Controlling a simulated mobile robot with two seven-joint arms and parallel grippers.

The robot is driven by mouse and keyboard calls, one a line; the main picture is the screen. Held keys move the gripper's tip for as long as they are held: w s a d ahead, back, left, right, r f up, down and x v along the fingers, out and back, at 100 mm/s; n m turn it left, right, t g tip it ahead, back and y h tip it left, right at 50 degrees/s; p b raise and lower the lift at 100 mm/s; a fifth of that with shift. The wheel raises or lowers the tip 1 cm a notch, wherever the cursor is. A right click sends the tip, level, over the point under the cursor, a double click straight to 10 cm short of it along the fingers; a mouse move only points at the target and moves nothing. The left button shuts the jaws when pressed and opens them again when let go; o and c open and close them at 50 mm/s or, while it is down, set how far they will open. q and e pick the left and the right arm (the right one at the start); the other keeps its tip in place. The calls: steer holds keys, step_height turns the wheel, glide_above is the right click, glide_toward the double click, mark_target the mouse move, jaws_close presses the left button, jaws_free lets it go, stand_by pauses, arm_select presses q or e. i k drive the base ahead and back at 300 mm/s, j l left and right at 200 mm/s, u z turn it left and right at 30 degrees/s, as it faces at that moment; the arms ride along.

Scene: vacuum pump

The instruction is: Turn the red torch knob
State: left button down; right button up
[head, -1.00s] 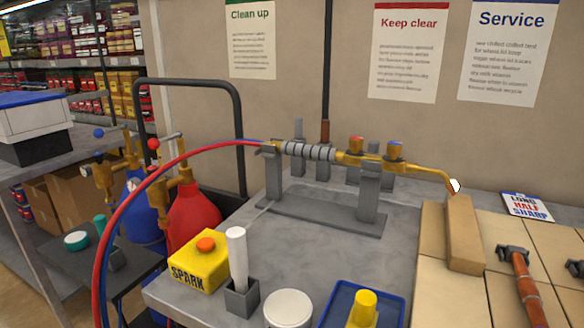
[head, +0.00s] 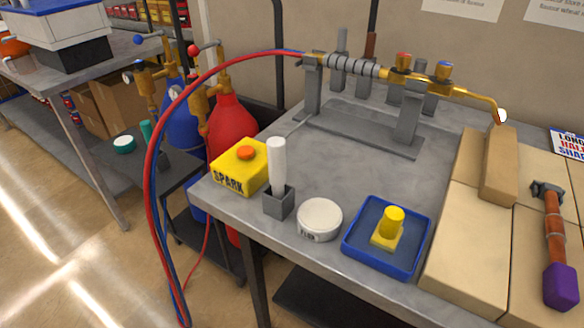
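The brass torch (head: 465,89) rests on a grey stand (head: 409,117) on the metal bench. It has a ribbed grey grip (head: 352,66) and a bent tip at the right with a small white spot at its end. The red torch knob (head: 403,59) sits on top of the brass body. Red and blue hoses run from the torch's left end down past the bench. Neither of my grippers is in view.
A yellow SPARK box (head: 239,168), a grey holder with a white stick (head: 278,201), a round tin (head: 320,218) and a blue tray (head: 354,250) stand along the bench front. Bricks and a hammer (head: 555,236) lie at right. Red (head: 232,135) and blue gas cylinders stand left of the bench.

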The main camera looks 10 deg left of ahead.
mark_target(403, 60)
steer(key=k+j+u, duration=0.1)
steer(key=j, duration=0.25)
steer(key=k+j+u, duration=0.15)
steer(key=j, duration=0.25)
steer(key=k+j+u, duration=0.1)
steer(key=j, duration=0.3)
steer(key=k+j+u, duration=0.15)
steer(key=j, duration=0.25)
